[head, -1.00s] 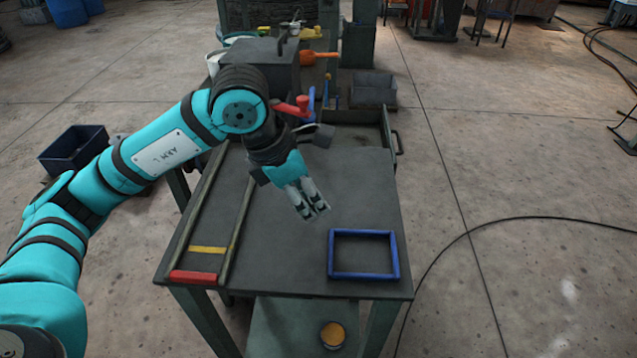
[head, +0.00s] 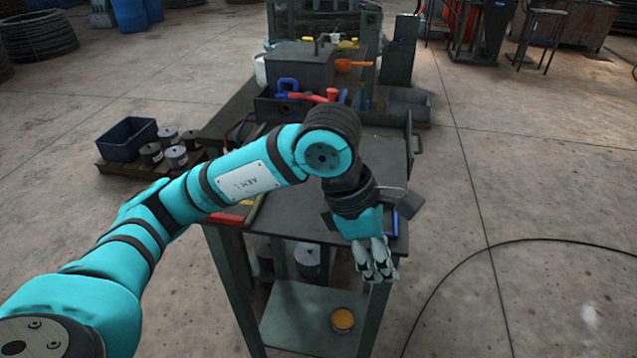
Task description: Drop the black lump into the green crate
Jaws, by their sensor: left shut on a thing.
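My left gripper (head: 376,272) is shut at the front right corner of the dark worktable (head: 290,222). Its fingers are close together and largely cover what is between them. Only a small dark patch shows there, which fits the black lump, but its shape cannot be made out. The fingertips appear in front of the table's front edge, with a table leg behind them. I make out no green crate in this view. My right gripper is not in view.
A dark blue crate (head: 127,139) stands on a low pallet at left, beside several cans (head: 176,157). A grey box (head: 300,66) and red and blue tools (head: 328,95) are at the table's back. A yellow-topped tin (head: 342,320) sits on the lower shelf. Floor at right is open, except a cable.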

